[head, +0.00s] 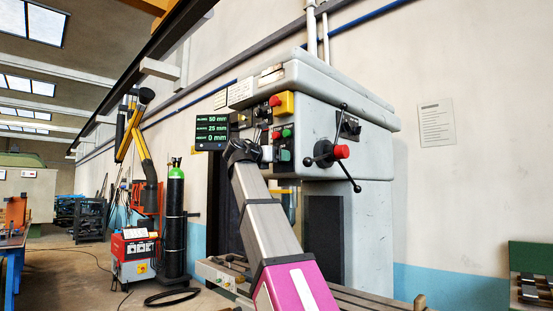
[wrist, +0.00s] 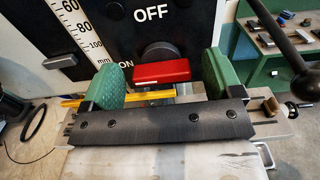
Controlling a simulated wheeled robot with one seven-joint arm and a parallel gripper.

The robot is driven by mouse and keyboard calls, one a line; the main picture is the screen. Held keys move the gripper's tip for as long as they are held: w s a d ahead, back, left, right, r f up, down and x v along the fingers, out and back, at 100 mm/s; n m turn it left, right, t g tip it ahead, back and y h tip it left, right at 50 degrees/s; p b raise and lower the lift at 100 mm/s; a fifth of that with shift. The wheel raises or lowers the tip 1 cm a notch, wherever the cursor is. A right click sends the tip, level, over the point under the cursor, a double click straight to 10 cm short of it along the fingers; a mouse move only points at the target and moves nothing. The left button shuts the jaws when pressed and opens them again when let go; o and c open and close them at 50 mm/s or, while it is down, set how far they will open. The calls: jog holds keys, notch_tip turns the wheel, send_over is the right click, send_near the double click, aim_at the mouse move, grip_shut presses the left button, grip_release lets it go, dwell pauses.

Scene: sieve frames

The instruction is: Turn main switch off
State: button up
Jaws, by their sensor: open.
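The main switch's red handle (wrist: 161,72) lies nearly level in the wrist view, below a dark round hub (wrist: 160,50) on a black panel. OFF is printed above it and ON to its left. The green-padded fingers of my gripper (wrist: 162,76) stand apart on either side of the handle, with a gap showing at each side. I cannot tell how deep the handle sits between them. In the head view my gripper (head: 242,152) is at the front of the grey machine (head: 330,95); the red handle cannot be made out there.
A yellow box with a red button (head: 282,103) is just above my gripper, and a display (head: 212,131) is to its left. A three-armed handwheel (head: 332,155) juts out at right. A black lever knob (wrist: 276,12) shows at the wrist view's upper right.

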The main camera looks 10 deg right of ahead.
jog(key=shift+w+d, duration=0.1)
jog(key=shift+d, duration=0.1)
jog(key=c, duration=0.9)
